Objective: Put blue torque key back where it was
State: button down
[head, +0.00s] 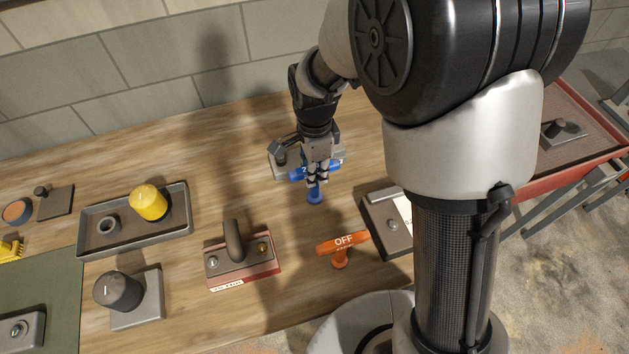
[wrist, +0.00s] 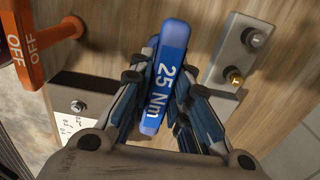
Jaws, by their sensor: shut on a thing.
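The blue torque key (head: 315,195) is T-shaped, and its crossbar is held in my gripper (head: 318,177) over the wooden table. In the wrist view, the key's blue bar (wrist: 167,75) reads "25 Nm" and lies between the fingers of my gripper (wrist: 160,95), which are shut on it. The key's stem points down in the head view. I cannot tell whether its lower end touches the table. A grey plate (head: 278,166) is partly hidden behind my gripper. The wrist view shows a grey plate with a silver and a brass stud (wrist: 222,65).
An orange key marked "OFF" (head: 341,243) stands near the front edge, beside a grey plate with a white label (head: 376,213). A red-edged block with a dark handle (head: 243,272) is to its left. A tray (head: 94,239) holds a yellow cylinder (head: 149,203). Bare wood surrounds the key.

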jog(key=shift+f+b, duration=0.5)
jog(key=shift+f, duration=1.55)
jog(key=shift+f, duration=0.25)
jog(key=c, duration=1.5)
grip_release()
